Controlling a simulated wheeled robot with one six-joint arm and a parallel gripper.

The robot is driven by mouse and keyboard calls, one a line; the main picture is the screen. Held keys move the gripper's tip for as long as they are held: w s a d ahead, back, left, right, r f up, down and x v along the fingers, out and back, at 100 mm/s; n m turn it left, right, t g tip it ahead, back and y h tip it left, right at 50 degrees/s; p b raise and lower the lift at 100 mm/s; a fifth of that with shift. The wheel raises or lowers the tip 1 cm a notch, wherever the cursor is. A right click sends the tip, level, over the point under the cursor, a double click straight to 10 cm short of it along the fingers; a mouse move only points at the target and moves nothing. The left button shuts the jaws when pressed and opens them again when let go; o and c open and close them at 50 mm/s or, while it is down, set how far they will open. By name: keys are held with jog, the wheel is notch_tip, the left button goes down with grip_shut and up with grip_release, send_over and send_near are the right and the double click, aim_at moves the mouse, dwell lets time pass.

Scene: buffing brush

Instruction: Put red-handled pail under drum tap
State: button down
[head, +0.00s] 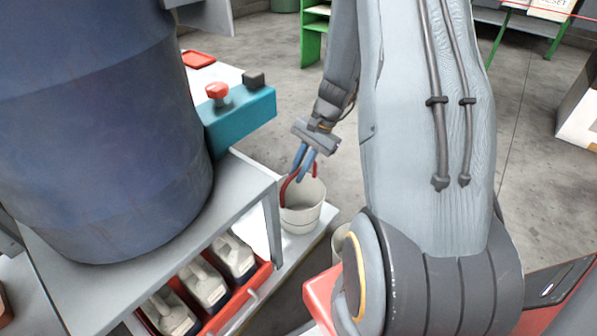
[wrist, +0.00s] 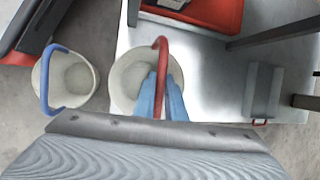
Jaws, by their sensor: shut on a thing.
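The red-handled pail (head: 303,217) is off-white and upright, with its red handle raised. It also shows in the wrist view (wrist: 120,82). My gripper (head: 303,172) is above the pail, its blue fingers shut on the red handle; the wrist view (wrist: 161,88) shows the fingers either side of it. The pail is over the outer edge of a low white board (wrist: 215,75); I cannot tell whether it touches. The large blue drum (head: 100,130) stands on a grey metal stand (head: 245,190). I cannot make out its tap.
A blue-handled pail (wrist: 72,80) stands on the floor beside the board. A red tray (head: 263,275) of brushes sits under the stand. The stand's leg (head: 273,230) is left of the held pail. A teal box (head: 240,120) with a red knob is above left.

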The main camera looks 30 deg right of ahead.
jog(key=shift+f, duration=0.1)
jog(key=c, duration=1.8)
grip_release()
jog(key=p+v, duration=0.5)
jog(key=v, duration=0.7)
